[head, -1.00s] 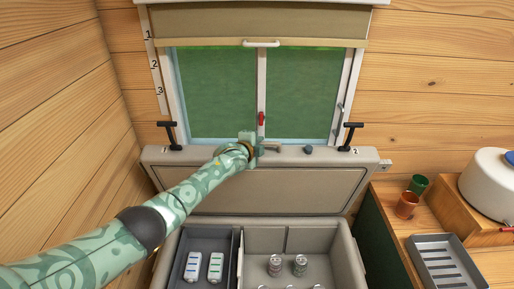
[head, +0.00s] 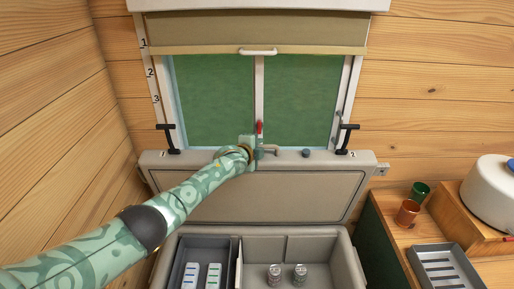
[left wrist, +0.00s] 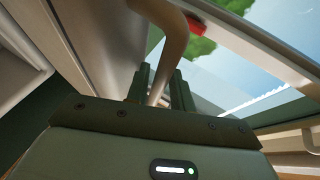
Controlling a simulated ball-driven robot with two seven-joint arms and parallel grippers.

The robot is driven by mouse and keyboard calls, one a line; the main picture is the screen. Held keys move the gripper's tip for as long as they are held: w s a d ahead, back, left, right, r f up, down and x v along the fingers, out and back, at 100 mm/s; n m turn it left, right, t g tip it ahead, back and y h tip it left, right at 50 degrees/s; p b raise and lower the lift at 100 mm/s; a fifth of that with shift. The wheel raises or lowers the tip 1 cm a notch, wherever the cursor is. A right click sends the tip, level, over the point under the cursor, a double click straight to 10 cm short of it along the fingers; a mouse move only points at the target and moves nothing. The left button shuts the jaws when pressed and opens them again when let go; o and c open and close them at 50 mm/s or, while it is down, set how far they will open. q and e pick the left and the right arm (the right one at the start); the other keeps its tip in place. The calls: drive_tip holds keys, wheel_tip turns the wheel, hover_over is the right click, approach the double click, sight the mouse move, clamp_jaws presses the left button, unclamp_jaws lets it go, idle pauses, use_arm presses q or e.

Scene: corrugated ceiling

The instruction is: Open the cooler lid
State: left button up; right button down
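The cooler (head: 349,262) stands below the window. Its lid (head: 270,196) is raised and stands nearly upright behind the open box. My left gripper (head: 252,151) is at the lid's top edge, left of its middle, on the tan lid handle (head: 270,149). In the left wrist view, the handle (left wrist: 168,50) runs between the two dark green fingers (left wrist: 160,92), which are close together on it. Contact on both sides is partly hidden. My right gripper is in neither view.
The box holds white packs (head: 202,275) in a grey tray (head: 221,243) and several cans (head: 287,275). Black latches (head: 346,139) stand near the lid's ends. The window (head: 302,100) is close behind. Cups (head: 408,212) and a slotted tray (head: 442,262) sit on the right counter.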

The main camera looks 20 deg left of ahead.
use_arm(q)
drive_tip(key=shift+s+a, duration=0.1)
drive_tip(key=shift+s+r, duration=0.15)
drive_tip(key=shift+s, duration=0.05)
drive_tip(key=p+v, duration=0.2)
drive_tip(key=v, duration=1.3)
drive_tip(key=shift+s+p, duration=0.35)
drive_tip(key=shift+p, duration=0.05)
